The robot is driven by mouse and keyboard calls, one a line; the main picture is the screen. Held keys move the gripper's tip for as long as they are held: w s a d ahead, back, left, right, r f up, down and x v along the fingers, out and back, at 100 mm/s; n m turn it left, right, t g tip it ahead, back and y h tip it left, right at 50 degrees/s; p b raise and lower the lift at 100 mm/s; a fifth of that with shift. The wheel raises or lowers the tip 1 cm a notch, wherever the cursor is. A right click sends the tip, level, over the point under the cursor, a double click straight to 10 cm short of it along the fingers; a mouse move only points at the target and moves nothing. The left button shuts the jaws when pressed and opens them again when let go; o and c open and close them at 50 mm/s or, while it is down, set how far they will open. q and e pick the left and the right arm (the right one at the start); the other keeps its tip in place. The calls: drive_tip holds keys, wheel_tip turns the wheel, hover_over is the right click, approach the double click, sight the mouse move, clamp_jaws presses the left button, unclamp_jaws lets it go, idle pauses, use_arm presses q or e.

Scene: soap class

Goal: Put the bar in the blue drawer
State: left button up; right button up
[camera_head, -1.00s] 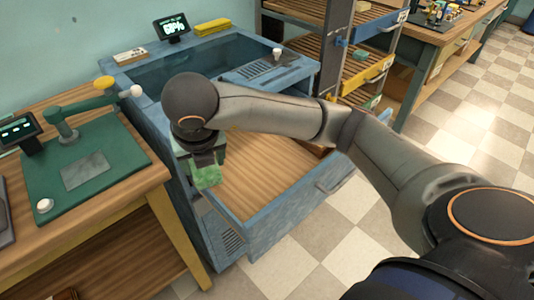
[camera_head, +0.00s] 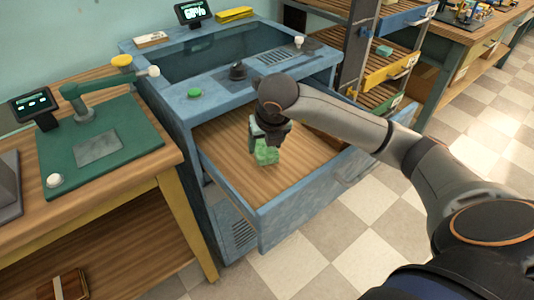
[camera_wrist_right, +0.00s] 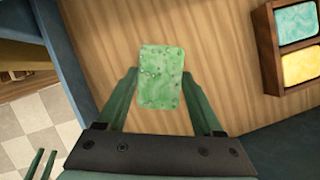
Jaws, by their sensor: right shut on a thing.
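The bar (camera_head: 266,156) is a mottled green block, held in my right gripper (camera_head: 265,146) inside the open blue drawer (camera_head: 297,207). The drawer has blue walls and a wooden floor. The bar is low over this floor; I cannot tell if it touches. In the right wrist view the bar (camera_wrist_right: 161,70) sits between the two green fingers of the right gripper (camera_wrist_right: 160,92), with wood grain behind it.
A brown divided tray (camera_wrist_right: 287,42) with green and yellow blocks shows beside the drawer floor in the wrist view. The blue bench (camera_head: 180,92) with a green button rises behind the drawer. A wooden table (camera_head: 110,195) stands left, a shelf rack (camera_head: 365,50) right.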

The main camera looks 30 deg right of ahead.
sight(268, 149)
drive_tip(key=shift+d+f, duration=0.15)
drive_tip(key=shift+f, duration=0.75)
drive_tip(key=shift+d+f, duration=0.1)
drive_tip(key=shift+f, duration=0.8)
drive_tip(key=shift+f+b, duration=0.15)
drive_tip(key=shift+b, duration=0.2)
drive_tip(key=o, duration=1.4)
drive_tip(key=shift+o, duration=0.2)
drive_tip(key=shift+r, duration=0.4)
drive_tip(key=p+v, duration=0.2)
drive_tip(key=v, duration=0.9)
drive_tip(key=shift+r, duration=0.25)
drive_tip(key=shift+s, duration=0.1)
